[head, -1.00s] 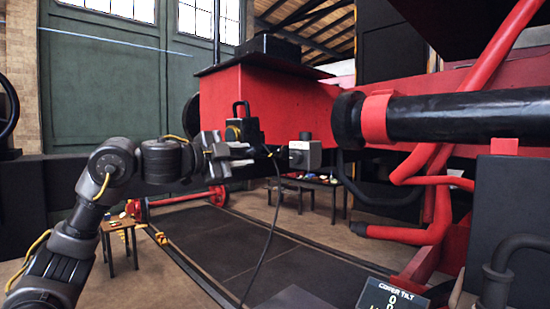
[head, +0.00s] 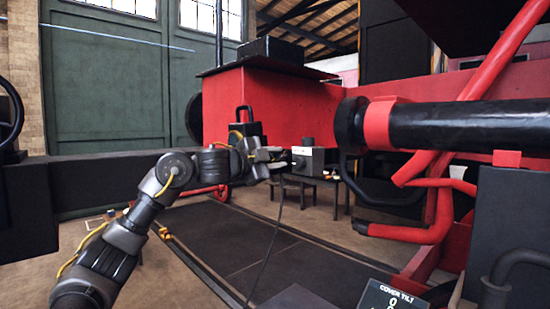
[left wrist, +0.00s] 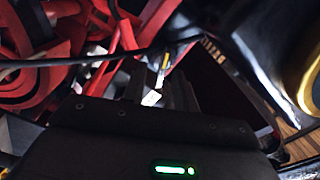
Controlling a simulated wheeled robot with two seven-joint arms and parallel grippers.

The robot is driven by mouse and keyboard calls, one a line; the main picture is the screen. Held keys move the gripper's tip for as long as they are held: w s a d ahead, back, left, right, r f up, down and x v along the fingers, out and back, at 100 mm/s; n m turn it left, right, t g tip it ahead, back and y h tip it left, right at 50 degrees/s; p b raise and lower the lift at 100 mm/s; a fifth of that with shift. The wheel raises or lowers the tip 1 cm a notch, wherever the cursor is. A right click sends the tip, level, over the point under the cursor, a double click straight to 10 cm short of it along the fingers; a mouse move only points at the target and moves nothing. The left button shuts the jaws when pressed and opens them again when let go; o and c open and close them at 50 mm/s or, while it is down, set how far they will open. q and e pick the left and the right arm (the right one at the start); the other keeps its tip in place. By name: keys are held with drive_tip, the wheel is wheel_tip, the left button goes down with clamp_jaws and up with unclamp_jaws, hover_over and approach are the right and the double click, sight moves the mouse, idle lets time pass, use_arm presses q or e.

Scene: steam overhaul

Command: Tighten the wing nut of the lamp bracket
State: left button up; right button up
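My left gripper (head: 268,163) reaches in from the left, just left of a small grey box-shaped fitting (head: 308,158) with a dark round top. I cannot tell whether they touch. A black lamp-like body (head: 245,128) with a loop handle stands behind the gripper, against the red beam. The left wrist view shows the dark fingers (left wrist: 160,90) with a thin pale and yellow piece (left wrist: 162,70) in line with the gap between them. I cannot tell if it is held. The wing nut cannot be made out clearly. My right gripper is not in view.
A black cylinder (head: 450,122) with a red collar and red pipes (head: 435,200) fill the right side. A dark cable (head: 272,235) hangs below the gripper. A low table (head: 318,180) stands behind. Dark floor mats lie clear below.

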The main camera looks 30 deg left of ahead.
use_arm(q)
clamp_jaws()
drive_tip(key=m, duration=0.5)
drive_tip(key=shift+s+f+p, duration=0.1)
drive_tip(key=shift+f+p, duration=0.1)
drive_tip(key=shift+p, duration=0.2)
drive_tip(key=m, duration=0.6)
drive_tip(key=shift+f, duration=0.3)
drive_tip(key=m, duration=1.1)
drive_tip(key=shift+w+a+f+m+b, duration=0.2)
drive_tip(key=shift+a+f+m+b, duration=0.1)
drive_tip(key=shift+a+m+b, duration=0.1)
unclamp_jaws()
